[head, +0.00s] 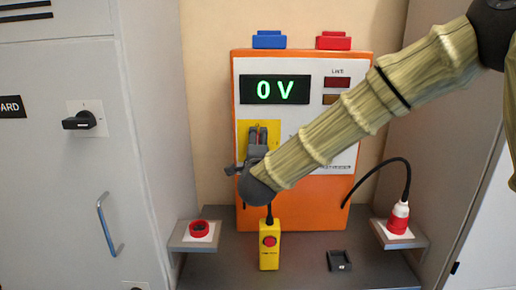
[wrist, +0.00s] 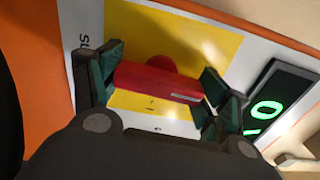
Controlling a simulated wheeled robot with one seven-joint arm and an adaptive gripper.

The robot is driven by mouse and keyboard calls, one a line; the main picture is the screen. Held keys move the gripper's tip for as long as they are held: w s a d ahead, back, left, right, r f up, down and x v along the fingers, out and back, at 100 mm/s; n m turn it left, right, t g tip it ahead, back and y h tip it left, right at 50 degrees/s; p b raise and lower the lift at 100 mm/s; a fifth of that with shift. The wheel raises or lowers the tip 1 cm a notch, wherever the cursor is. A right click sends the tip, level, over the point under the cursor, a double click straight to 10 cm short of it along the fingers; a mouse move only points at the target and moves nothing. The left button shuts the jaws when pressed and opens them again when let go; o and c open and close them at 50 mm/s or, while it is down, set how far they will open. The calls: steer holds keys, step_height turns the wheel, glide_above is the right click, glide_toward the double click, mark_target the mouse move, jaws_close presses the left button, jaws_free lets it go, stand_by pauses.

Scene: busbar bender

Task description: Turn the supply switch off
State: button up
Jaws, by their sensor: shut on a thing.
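The supply switch shows in the wrist view as a red bar handle (wrist: 150,83) on a yellow plate (wrist: 150,30). The yellow plate also shows in the head view (head: 243,128), on the front of an orange and white unit (head: 240,190). My gripper (head: 258,132) is at this plate and covers most of the switch there. In the wrist view its two dark green fingers (wrist: 158,88) close on the two ends of the red handle. The unit's display (head: 274,89) reads 0 V.
A yellow pendant with a red button (head: 269,248) stands below my gripper. A red and white plug (head: 398,218) on a black cable is on the right shelf. A red socket (head: 199,228) is on the left shelf. A grey cabinet with a black rotary handle (head: 83,120) stands left.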

steer(key=shift+n, duration=0.4)
steer(key=o, duration=1)
steer(key=s, duration=1.2)
